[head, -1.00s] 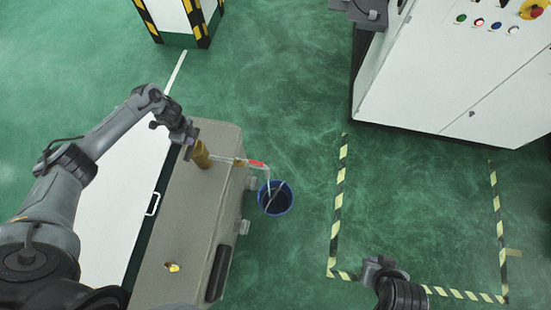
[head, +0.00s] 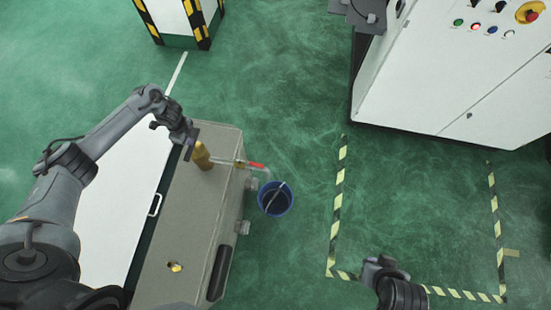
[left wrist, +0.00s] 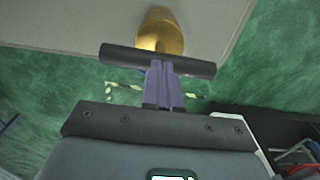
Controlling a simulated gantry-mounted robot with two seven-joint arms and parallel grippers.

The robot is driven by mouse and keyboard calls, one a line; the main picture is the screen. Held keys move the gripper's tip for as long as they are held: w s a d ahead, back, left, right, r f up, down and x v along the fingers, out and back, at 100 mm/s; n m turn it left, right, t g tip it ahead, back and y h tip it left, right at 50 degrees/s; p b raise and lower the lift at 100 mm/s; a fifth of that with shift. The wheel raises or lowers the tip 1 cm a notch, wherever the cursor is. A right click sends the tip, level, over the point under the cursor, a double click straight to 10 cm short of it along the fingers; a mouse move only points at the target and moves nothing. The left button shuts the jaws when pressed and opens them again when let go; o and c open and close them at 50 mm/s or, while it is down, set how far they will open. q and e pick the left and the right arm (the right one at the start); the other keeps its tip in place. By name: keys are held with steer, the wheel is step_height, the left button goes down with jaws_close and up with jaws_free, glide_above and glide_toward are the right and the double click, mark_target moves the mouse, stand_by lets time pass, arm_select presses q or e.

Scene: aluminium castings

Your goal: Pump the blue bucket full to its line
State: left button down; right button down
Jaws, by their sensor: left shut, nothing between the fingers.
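The blue bucket (head: 289,200) stands on the floor at the right side of the grey tank. Its inside looks dark, a thin handle crosses its mouth, and I cannot make out its line or liquid level. A brass pump (head: 203,158) rises from the tank top, with a clear pipe and red piece (head: 256,165) leading towards the bucket. My left gripper (head: 190,141) is at the pump's top. In the left wrist view its purple fingers (left wrist: 163,80) are shut, against or over a dark crossbar (left wrist: 120,56) before the brass body (left wrist: 160,33). My right gripper (head: 380,264) is away from the pump, its jaws unclear.
The grey tank (head: 160,235) has a small yellow part (head: 175,267) on its top. A white machine with buttons (head: 450,80) stands at upper right. Striped tape (head: 338,190) marks an empty floor area right of the bucket. Green floor between is clear.

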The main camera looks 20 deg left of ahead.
step_height(320, 180, up, 10)
steer(key=p, duration=0.9)
steer(key=shift+f, duration=0.1)
stand_by(0.5)
